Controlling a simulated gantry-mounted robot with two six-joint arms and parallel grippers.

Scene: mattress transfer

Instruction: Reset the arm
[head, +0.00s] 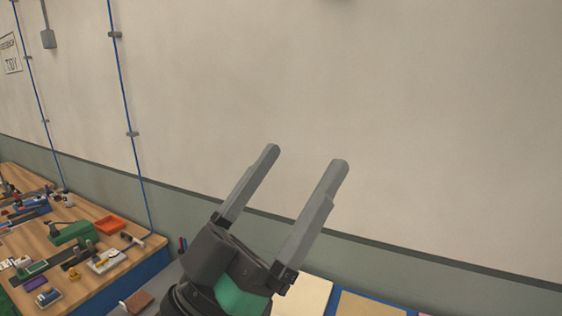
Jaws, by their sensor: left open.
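My left gripper (308,156) is raised in the lower middle of the head view. Its two long grey fingers are apart and point up and slightly right. Nothing is between them, and only the wall shows behind. The dark wrist below it has a green patch and reaches the bottom edge of the view. My right gripper does not show.
A wooden workbench (88,215) at the lower left holds several tools and parts, including a red-orange tray (109,225) and a green block (73,233). Pale panels (368,304) lie at the bottom, right of the gripper. A beige wall (440,120) stands behind, with blue conduits at left.

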